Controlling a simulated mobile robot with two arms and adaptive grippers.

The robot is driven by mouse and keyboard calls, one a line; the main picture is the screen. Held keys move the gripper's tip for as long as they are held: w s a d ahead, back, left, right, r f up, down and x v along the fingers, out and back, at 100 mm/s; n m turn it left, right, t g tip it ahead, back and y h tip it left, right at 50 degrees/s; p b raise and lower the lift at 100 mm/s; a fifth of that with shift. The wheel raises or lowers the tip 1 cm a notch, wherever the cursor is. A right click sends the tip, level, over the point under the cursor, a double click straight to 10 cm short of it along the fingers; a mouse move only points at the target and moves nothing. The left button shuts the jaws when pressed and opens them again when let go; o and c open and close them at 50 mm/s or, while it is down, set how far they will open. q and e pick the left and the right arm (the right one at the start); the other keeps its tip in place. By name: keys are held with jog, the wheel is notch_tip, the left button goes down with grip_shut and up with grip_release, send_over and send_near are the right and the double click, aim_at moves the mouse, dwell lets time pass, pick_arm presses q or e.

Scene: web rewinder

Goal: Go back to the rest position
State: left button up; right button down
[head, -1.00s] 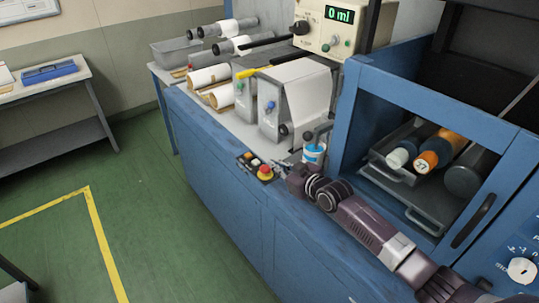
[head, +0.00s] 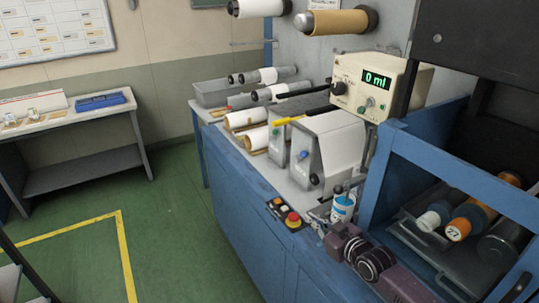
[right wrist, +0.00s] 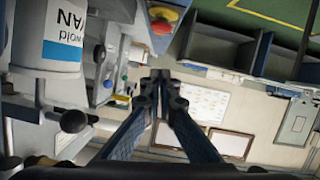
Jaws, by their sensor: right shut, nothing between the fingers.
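My right gripper (head: 317,221) is at the front edge of the blue machine's worktop in the head view, just right of a small control box with a red button (head: 293,219). In the right wrist view the gripper (right wrist: 161,78) has its two fingers together with nothing between them. A white and blue can (head: 343,207) stands just behind the gripper; in the right wrist view the can (right wrist: 48,35) is at upper left, apart from the fingers. My left gripper is not in view.
Grey roller units (head: 330,150) and white rolls (head: 245,119) stand on the worktop. A pump box reading 0 ml (head: 375,85) is behind them. A blue frame (head: 450,170) encloses a tray of rolls at right. Green floor (head: 180,225) is open at left.

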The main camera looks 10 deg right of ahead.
jog(key=s+a+f+g, duration=0.2)
jog(key=s+a+f, duration=0.25)
jog(key=s, duration=0.35)
jog(key=s+a+f+g, duration=0.35)
jog(key=s+a, duration=0.25)
jog(key=s, duration=0.3)
jog(key=s+d+m+g+h, duration=0.2)
jog(key=s, duration=0.9)
jog(key=s+d+m+g+h, duration=0.1)
jog(key=s+d+g+h, duration=0.15)
jog(key=s, duration=0.85)
notch_tip(320, 180, down, 29)
jog(key=s+g+b, duration=0.2)
jog(key=s+b, duration=0.1)
jog(key=s+d+f+b, duration=0.1)
jog(key=s+d+f, duration=0.1)
jog(key=s+f, duration=0.6)
jog(key=s+d+f+b, duration=0.1)
jog(key=s+f, duration=0.8)
jog(key=f, duration=0.1)
jog(key=shift+d+f+g, duration=0.2)
jog(key=shift+d+g, duration=0.15)
jog(key=shift+g, duration=0.05)
